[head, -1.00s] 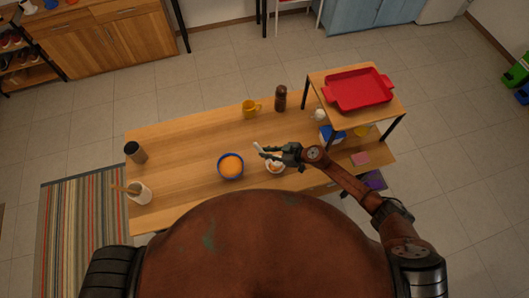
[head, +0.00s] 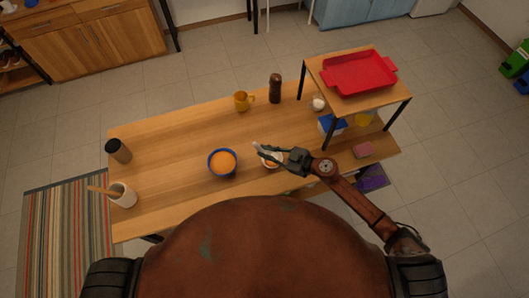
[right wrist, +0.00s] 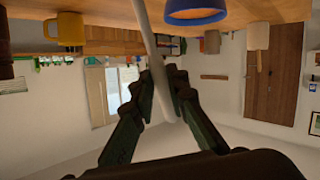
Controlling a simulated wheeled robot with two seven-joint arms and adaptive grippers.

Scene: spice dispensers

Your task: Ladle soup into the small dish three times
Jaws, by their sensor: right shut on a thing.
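A blue bowl (head: 210,168) of orange soup (head: 223,162) stands on the wooden table. The small white dish (head: 273,165) is to its right, with some orange showing in it, partly hidden under my right gripper. My right gripper (head: 268,153) is over the dish, shut on the pale handle of the ladle (head: 256,146). In the right wrist view, the pale handle (right wrist: 147,30) runs between the fingers (right wrist: 163,85), close to the blue bowl (right wrist: 195,14). The ladle's scoop is hidden, so I cannot tell whether it holds soup. My left gripper is out of view.
A yellow mug (head: 242,101) and a brown bottle (head: 275,88) stand behind. A dark canister (head: 118,151) and a white utensil pot (head: 122,195) stand at the left. A raised shelf (head: 315,68) with a red tray (head: 328,82) is at the right. The table's left middle is clear.

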